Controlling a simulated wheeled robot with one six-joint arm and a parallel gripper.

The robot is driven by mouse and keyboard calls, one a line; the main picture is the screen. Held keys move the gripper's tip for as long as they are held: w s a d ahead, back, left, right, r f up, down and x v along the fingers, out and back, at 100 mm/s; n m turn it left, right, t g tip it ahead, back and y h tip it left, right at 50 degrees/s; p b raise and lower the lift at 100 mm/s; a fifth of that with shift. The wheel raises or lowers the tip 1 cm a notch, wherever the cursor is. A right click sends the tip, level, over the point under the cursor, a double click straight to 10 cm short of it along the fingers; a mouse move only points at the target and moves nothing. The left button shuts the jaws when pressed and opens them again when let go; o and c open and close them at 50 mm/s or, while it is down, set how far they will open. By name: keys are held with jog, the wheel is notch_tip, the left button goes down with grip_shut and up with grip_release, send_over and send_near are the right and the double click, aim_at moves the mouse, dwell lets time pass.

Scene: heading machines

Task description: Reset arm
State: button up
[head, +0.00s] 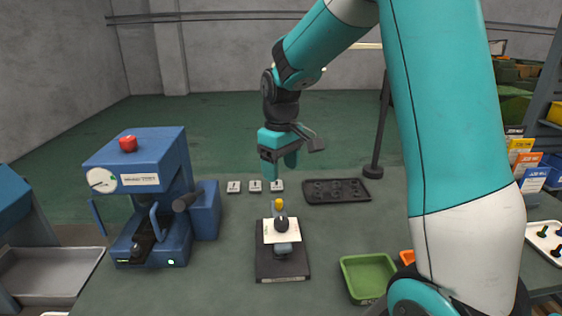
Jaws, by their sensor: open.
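My gripper (279,165) hangs from my teal and white arm above the middle of the grey-green table. Its fingers point down and look empty and apart. The gripper's fingers partly overlap a row of small white tags (254,186) in the picture. My arm's large links cover the right part of the view.
A blue press machine (140,190) with a red button stands at left. A black tray (336,191) lies at the back right, near a dark post (377,150). A green bin (367,277) is in front of it. A grey tray (50,275) is at far left.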

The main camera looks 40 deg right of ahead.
notch_tip(320, 180, up, 2)
jog(key=shift+r, duration=0.1)
dwell(0.5)
